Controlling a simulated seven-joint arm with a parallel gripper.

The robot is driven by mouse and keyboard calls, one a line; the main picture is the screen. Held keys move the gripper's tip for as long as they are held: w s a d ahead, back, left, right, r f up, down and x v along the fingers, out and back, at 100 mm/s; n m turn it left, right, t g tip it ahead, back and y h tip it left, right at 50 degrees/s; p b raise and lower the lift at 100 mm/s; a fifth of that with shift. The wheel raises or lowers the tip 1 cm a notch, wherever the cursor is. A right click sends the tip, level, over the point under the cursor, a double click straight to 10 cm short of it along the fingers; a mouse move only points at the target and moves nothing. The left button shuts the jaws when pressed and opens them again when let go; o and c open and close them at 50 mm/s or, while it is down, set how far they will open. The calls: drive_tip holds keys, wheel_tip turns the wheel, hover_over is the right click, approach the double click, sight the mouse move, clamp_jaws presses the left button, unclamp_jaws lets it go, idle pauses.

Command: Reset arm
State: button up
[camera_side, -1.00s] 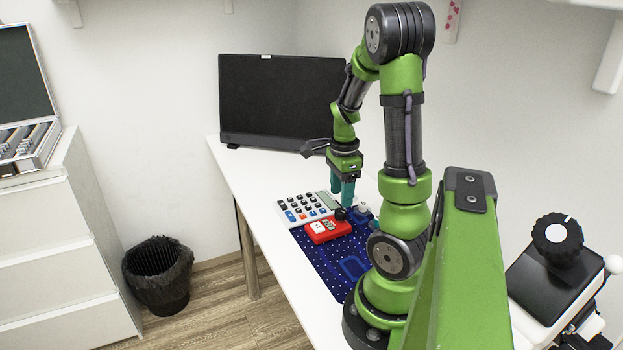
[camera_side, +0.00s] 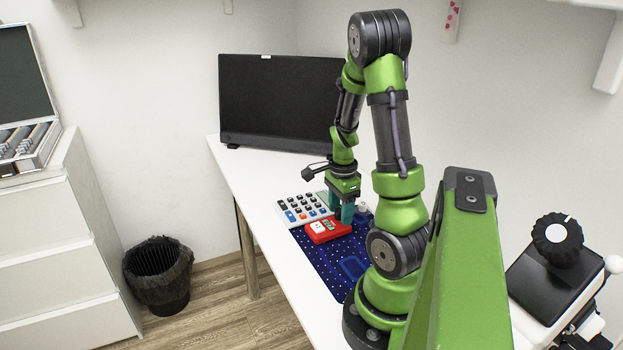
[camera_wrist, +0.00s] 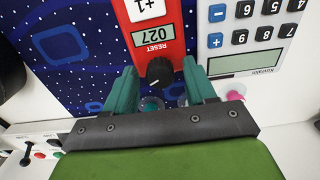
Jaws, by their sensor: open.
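A red counter (camera_side: 325,232) lies on the dark blue mat (camera_side: 328,265) in the side view. In the wrist view the red counter (camera_wrist: 177,22) shows a white "+1" button, a display reading 027 and the label RESET beside a black knob (camera_wrist: 160,72). My gripper (camera_wrist: 157,74) is open, with its two teal fingers apart on either side of the knob. I cannot tell whether the fingers touch it. In the side view my gripper (camera_side: 340,214) is low at the counter's far right end, and its fingers hide the knob.
A calculator (camera_side: 301,209) lies close beside the counter. A small white object (camera_side: 362,208) stands right of my gripper. A black monitor (camera_side: 280,100) stands at the back of the white table. A device with a big black knob (camera_side: 557,238) is at right.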

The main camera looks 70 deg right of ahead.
drive_tip(key=shift+f, duration=0.25)
drive_tip(key=c, duration=0.9)
